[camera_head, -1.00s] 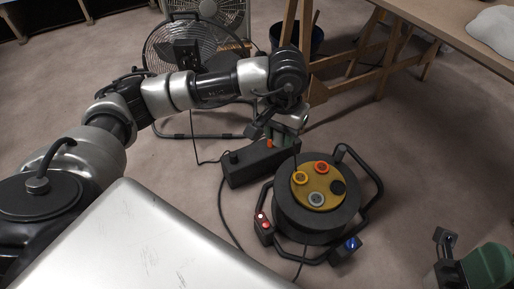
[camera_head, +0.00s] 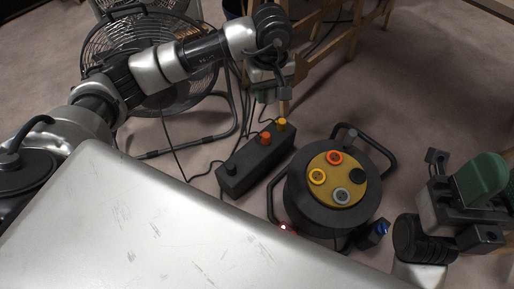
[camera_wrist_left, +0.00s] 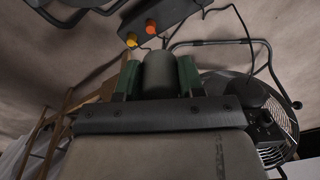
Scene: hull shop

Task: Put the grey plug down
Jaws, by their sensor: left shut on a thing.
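My left gripper (camera_head: 270,92) is past the far end of the black power strip (camera_head: 256,163), apart from it. In the left wrist view its green fingers (camera_wrist_left: 158,78) are shut on the dark grey plug (camera_wrist_left: 159,72). The plug is hard to make out in the head view. The strip carries an orange plug (camera_head: 265,137) and a yellow plug (camera_head: 281,124); both also show in the wrist view.
A cable reel (camera_head: 300,203) with a yellow face and coloured round sockets stands right of the strip. A floor fan (camera_head: 150,65) stands behind my left arm, wooden trestle legs (camera_head: 306,62) at the back. Cables run over the floor.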

